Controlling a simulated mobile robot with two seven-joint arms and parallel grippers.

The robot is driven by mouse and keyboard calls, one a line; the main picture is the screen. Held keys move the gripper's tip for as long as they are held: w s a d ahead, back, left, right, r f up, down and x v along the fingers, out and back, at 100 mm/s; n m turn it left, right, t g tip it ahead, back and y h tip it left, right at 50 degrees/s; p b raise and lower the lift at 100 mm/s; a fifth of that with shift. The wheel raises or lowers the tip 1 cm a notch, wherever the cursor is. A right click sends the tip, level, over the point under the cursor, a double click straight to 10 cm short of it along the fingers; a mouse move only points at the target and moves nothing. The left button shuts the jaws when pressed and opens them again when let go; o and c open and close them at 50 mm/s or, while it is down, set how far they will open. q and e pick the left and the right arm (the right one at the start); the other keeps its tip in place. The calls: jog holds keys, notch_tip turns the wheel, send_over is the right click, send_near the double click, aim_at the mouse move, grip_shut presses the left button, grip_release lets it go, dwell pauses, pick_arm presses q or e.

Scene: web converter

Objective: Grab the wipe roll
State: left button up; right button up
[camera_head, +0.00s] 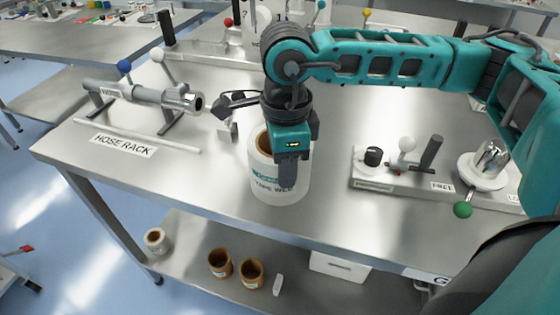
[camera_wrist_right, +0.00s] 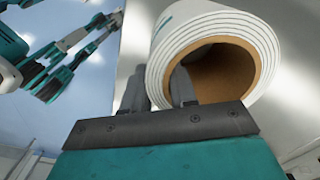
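The white roll (camera_head: 275,190) stands upright on the steel table, with a brown core and a printed label that seems to read "TAPE WEB". My right gripper (camera_head: 288,178) points down at the roll's right side and covers part of it. In the right wrist view the roll (camera_wrist_right: 215,22) shows its layered end and open core. My right gripper's fingers (camera_wrist_right: 172,85) are close together at the roll's wall, one at the core opening, and appear shut on that wall. Part of a teal arm shows at upper left in the wrist view; its gripper is not clear.
A fixture with knobs (camera_head: 395,165) and a white disc (camera_head: 480,172) are at right. Several rolls sit on the lower shelf (camera_head: 205,245). The table behind the arm is partly clear.

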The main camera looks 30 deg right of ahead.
grip_shut()
jog(key=shift+r, duration=0.1)
